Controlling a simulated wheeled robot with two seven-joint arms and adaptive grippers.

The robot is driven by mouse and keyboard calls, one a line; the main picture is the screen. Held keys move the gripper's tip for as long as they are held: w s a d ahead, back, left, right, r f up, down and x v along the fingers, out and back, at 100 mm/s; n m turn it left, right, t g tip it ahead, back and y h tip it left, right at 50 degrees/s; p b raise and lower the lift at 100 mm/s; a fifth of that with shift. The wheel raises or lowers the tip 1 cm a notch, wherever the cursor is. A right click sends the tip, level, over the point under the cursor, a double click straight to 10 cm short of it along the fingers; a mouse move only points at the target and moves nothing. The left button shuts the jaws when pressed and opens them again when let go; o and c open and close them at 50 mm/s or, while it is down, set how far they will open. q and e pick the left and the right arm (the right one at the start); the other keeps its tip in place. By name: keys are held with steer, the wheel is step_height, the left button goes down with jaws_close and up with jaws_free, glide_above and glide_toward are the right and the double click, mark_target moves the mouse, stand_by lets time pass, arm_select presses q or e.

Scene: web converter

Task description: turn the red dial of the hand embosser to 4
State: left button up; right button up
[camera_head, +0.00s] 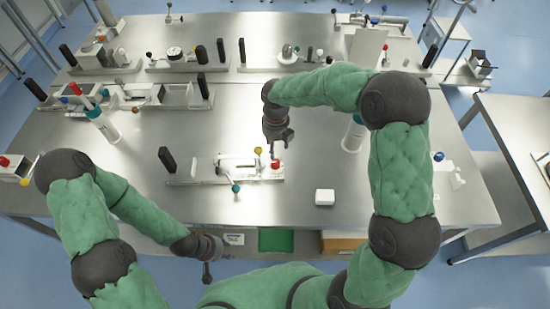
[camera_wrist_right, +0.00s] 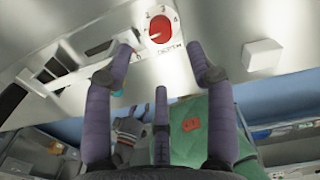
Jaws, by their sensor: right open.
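The hand embosser (camera_head: 225,168) lies on the near middle of the steel table. Its red dial (camera_head: 276,163) is at its right end. In the right wrist view the red dial (camera_wrist_right: 159,29) sits on a white plate with numbers around it, 2, 3 and 4 among them. A pale mark on the dial seems to point left, but its exact setting is too small to read. My right gripper (camera_head: 278,146) is just above the dial, its fingers (camera_wrist_right: 168,62) spread, empty and apart from it. My left gripper (camera_head: 207,272) hangs at the table's near edge, its fingers unclear.
A white block (camera_head: 325,197) lies right of the embosser. A black upright handle (camera_head: 167,159) and a green ball (camera_head: 236,188) are at the embosser. Other devices stand along the back and left. The table between them is mostly clear.

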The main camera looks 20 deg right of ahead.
mark_target(276, 162)
step_height(276, 162, down, 9)
steer(key=shift+r+b, duration=0.1)
steer(key=shift+b, duration=0.4)
steer(key=c, duration=1.1)
